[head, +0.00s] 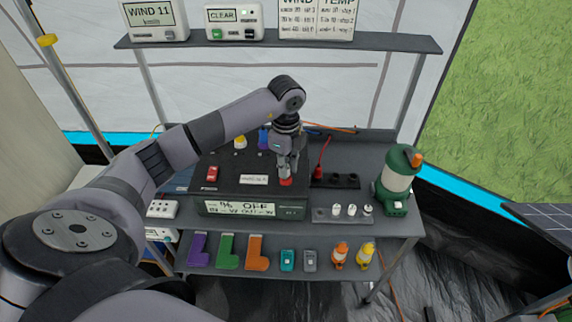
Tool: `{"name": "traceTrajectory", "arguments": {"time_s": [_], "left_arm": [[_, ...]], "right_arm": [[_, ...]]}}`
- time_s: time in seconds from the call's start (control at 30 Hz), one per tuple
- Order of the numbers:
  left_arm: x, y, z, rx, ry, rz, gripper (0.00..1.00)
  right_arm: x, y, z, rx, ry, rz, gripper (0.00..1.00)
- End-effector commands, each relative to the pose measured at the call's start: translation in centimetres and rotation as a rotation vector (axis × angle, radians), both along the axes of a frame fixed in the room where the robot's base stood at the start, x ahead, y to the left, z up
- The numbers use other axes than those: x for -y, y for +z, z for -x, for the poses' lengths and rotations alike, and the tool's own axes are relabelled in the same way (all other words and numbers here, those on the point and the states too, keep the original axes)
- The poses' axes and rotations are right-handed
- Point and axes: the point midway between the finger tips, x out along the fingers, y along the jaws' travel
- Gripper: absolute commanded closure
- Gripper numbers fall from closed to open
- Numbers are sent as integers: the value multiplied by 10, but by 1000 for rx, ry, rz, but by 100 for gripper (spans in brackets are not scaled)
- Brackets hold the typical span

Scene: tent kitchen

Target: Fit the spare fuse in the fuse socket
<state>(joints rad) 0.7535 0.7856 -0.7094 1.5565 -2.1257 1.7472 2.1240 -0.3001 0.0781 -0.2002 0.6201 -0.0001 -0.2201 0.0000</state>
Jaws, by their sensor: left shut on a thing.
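My left gripper (286,174) points down over the right part of a black box (235,182) on the table. It is shut on a small red piece (286,182) right at the box top. I cannot tell whether this piece is the spare fuse, nor whether it is seated in a socket or just above one. A label reading OFF shows on the display (240,208) at the box front. A red switch (212,173) is on the box's left. Several small pale pieces (352,210) stand on a grey strip right of the display. My right gripper is not in view.
A black holder strip (335,181) and a red lead (323,155) are right of the gripper. A green lantern (398,180) stands at the table's right end. The lower shelf holds coloured brackets (228,250) and small bottles (365,254). An upper shelf (280,43) spans the back.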

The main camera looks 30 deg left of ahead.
Motion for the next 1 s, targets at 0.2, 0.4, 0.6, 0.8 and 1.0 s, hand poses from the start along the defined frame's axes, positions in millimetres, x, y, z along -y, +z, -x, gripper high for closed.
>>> {"name": "traceTrajectory", "arguments": {"time_s": [0.2,0.4,0.6,0.8,1.0], "left_arm": [[0,-5,0,0,0,0,100],[0,-9,0,0,0,0,100],[0,-10,0,0,0,0,74],[0,-9,0,0,0,0,61],[0,-9,0,1,0,0,59]], "right_arm": [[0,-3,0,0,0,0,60],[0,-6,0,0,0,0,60],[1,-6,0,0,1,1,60],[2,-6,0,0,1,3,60],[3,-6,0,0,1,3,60]]}}
